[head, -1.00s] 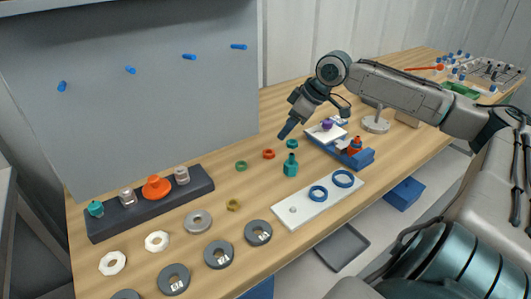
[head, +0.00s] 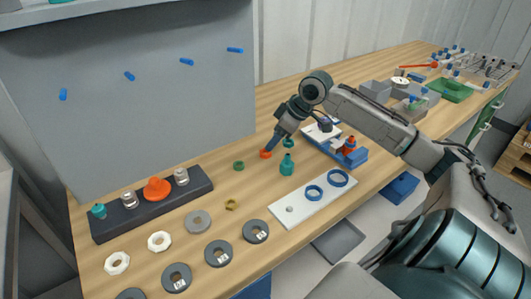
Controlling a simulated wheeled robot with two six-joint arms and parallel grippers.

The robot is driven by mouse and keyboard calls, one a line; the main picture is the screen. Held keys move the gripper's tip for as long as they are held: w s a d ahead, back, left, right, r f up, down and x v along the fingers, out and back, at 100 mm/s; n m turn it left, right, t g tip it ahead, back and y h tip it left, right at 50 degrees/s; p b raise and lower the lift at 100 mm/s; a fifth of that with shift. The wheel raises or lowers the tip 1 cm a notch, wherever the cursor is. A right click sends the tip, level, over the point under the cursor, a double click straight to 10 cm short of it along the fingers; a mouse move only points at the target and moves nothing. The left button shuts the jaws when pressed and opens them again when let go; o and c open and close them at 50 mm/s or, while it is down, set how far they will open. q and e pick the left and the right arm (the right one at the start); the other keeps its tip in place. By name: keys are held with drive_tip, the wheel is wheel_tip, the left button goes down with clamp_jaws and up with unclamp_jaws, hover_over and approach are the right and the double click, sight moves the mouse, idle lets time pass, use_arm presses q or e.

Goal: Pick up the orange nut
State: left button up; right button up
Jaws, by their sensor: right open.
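The orange nut (head: 265,154) is a small ring lying on the wooden table, left of the blue fixture and right of a green nut. My right gripper (head: 269,147) comes down from the upper right, with its fingertips right at the nut, just above or touching it. I cannot tell whether they touch. The gripper is open, and its fingers partly hide the nut's far side. My left gripper is not in view.
A green nut (head: 239,165), a brass nut (head: 232,205) and a teal bottle-shaped part (head: 287,165) stand near. A white plate with blue rings (head: 291,209) lies in front. A dark rack (head: 135,212) holds several parts. The grey panel (head: 160,100) rises behind.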

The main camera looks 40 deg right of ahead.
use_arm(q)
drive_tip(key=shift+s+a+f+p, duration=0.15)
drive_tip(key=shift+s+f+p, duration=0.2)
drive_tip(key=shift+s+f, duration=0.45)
use_arm(e)
drive_tip(key=shift+s+x, duration=0.1)
drive_tip(key=shift+x, duration=1.15)
drive_tip(key=shift+s+x, duration=0.15)
drive_tip(key=shift+x, duration=1.15)
drive_tip(key=shift+d+f, duration=0.15)
drive_tip(key=c, duration=1.1)
